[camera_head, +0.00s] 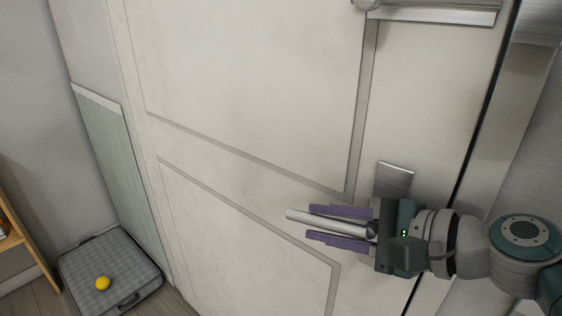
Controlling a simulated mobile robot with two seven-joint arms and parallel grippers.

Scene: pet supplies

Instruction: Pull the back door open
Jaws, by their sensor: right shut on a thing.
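The back door (240,80) is a large cream panelled door that fills most of the head view. Its metal lever handle (298,215) sticks out to the left between the purple fingers of my right gripper (338,227). The right gripper is shut on the handle, with the arm coming in from the right. A metal plate (395,178) on the door shows just above the gripper; the gripper hides the handle's base. A dark line runs along the door's right edge. My left gripper is not in view.
A grey checked case or cushion (128,272) lies on the floor at the lower left, with a yellow ball (103,283) on it. A wooden shelf (22,225) stands at the left edge. A metal fitting (435,12) is on the door's upper right.

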